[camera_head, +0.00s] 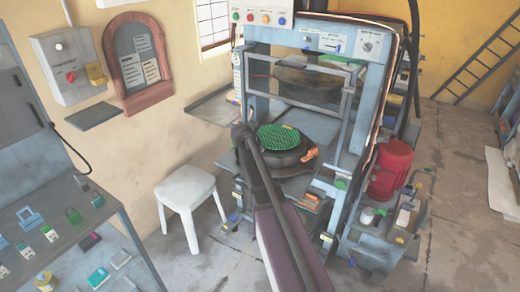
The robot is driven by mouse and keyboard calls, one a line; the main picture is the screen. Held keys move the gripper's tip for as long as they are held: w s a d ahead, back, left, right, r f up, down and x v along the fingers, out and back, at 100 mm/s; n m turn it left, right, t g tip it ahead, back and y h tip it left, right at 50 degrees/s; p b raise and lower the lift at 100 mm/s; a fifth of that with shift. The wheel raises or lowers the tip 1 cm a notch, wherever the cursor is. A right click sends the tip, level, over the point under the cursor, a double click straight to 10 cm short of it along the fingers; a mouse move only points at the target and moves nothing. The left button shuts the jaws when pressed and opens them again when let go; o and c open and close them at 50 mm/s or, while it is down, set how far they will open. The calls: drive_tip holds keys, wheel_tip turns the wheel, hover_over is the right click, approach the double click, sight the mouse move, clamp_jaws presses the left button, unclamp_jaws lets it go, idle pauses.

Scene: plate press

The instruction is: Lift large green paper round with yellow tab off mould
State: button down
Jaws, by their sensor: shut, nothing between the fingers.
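A green patterned paper round (286,137) lies on top of a dark round mould (292,171) inside the blue press frame (258,48). I cannot make out a yellow tab on the round. An orange piece (310,154) sits at the mould's right edge. My arm reaches up from the bottom of the picture, passing in front of the mould's left side. My gripper (240,132) is shut and empty, at the left of the green round. I cannot tell how far it is from the round in depth.
A white stool (187,188) stands left of the press. A red motor (391,168) is on the machine's right. A table (75,215) with locks and tags is at the lower left. A grey shelf (212,107) juts out beside the press. The floor at right is mostly clear.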

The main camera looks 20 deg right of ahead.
drive_tip(key=shift+r+p, duration=0.35)
drive_tip(key=shift+r, duration=0.2)
drive_tip(key=shift+r, duration=0.15)
drive_tip(key=s+a, duration=0.6)
drive_tip(key=a, duration=0.4)
drive_tip(key=shift+s+r+p, duration=0.25)
drive_tip(key=shift+s+p, duration=0.1)
drive_tip(key=shift+p, duration=0.05)
drive_tip(key=shift+s, duration=0.1)
